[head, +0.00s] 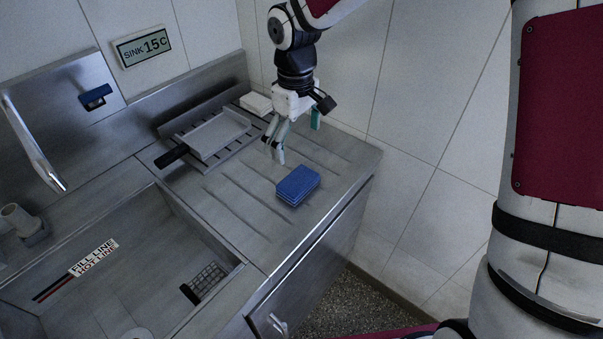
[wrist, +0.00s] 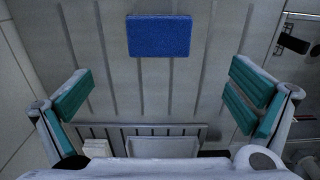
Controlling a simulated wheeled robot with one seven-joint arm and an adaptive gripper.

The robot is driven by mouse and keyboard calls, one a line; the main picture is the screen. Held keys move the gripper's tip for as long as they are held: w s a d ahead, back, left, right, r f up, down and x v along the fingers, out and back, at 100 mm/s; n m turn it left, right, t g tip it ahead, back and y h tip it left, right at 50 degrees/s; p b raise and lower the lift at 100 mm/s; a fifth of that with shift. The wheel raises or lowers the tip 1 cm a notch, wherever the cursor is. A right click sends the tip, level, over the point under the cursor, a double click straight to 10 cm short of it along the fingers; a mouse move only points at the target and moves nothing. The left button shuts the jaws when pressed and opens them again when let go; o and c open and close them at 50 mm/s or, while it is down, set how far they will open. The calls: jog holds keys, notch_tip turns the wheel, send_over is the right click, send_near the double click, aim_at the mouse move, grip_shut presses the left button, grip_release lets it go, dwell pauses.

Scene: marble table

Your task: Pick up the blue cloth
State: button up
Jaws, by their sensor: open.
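The blue cloth (head: 298,184) is a thick folded rectangle lying flat on the ribbed steel drainboard (head: 235,205). In the wrist view the cloth (wrist: 159,36) is near the top centre, ahead of the space between the fingers. My gripper (head: 277,148) is above the drainboard, a little behind and left of the cloth in the head view, and apart from it. Its teal-padded fingers (wrist: 160,98) are spread wide in the wrist view, with nothing between them.
A grey tray with a black handle (head: 215,135) rests on a slotted rack behind my gripper. A white block (head: 256,104) lies beside it at the wall. The sink basin (head: 110,270) is at left. The drainboard around the cloth is clear; its edge drops off at right.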

aim_at(298, 179)
jog(key=f, duration=1.3)
jog(key=shift+d+f, duration=0.15)
jog(key=shift+d, duration=0.05)
jog(key=c, duration=1)
notch_tip(298, 179, up, 4)
jog(key=shift+f, duration=0.1)
jog(key=s, duration=0.5)
jog(key=s+d+r, duration=0.1)
jog(key=s, duration=1)
jog(key=shift+d+r, duration=0.15)
jog(key=shift+d, duration=0.25)
